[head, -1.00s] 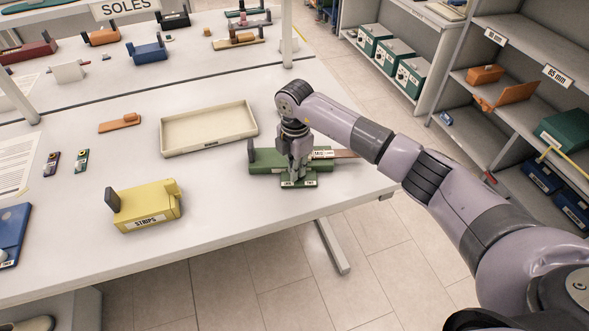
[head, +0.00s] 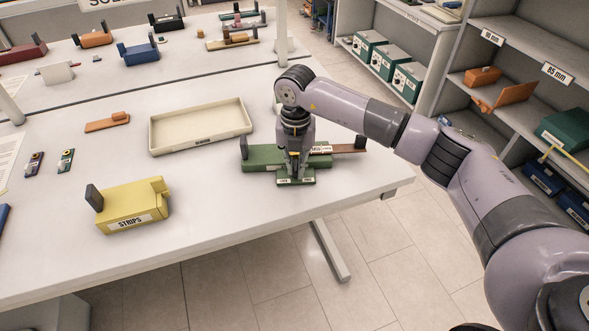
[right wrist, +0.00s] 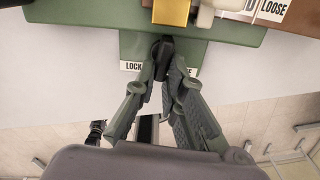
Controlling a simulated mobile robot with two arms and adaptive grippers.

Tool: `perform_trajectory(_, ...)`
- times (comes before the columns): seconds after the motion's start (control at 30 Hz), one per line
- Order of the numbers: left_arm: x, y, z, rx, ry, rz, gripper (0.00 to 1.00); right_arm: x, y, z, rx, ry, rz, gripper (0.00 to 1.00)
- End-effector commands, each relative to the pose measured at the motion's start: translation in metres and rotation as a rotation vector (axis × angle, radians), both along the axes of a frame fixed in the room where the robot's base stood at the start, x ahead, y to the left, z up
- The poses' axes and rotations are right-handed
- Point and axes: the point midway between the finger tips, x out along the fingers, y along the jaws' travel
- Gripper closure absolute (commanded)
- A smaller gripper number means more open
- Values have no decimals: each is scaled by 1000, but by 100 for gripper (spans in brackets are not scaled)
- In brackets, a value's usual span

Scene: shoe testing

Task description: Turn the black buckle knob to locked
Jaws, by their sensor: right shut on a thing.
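A green fixture (head: 262,154) stands near the right end of the white table, with a brown strip (head: 343,146) running out to its right. In the right wrist view the black knob (right wrist: 164,55) sits on the green fixture (right wrist: 133,46), between a label starting "LOCK" (right wrist: 132,67) on the left and a partly covered label ending "SE" on the right. My right gripper (head: 296,173) points down at the fixture's front. Its fingertips (right wrist: 164,72) are shut on the black knob and hide part of it. I cannot tell the knob's exact angle. My left gripper is out of view.
A brass-coloured block (right wrist: 171,12) stands just behind the knob. A cream tray (head: 201,148) and a yellow "STRIPS" holder (head: 132,212) stand left of the fixture. The table's front edge (head: 262,237) is close to it. Shelves (head: 530,120) stand at the right.

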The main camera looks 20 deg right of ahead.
Motion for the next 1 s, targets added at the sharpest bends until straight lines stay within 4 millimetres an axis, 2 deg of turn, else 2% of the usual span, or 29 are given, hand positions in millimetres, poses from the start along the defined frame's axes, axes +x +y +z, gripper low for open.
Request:
perform_trajectory(0.3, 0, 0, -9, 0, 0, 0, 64, 0, -1, 0, -1, -2, 94, 100)
perform_trajectory(0.77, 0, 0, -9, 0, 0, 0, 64, 0, -1, 1, 1, -1, 106, 100)
perform_trajectory(0.8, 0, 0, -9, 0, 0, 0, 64, 0, -1, 1, 1, -1, 106, 88)
perform_trajectory(0.9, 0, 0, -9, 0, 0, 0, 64, 0, -1, 1, 1, -1, 106, 82)
perform_trajectory(1.0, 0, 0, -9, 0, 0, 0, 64, 0, -1, 1, 1, -1, 106, 81)
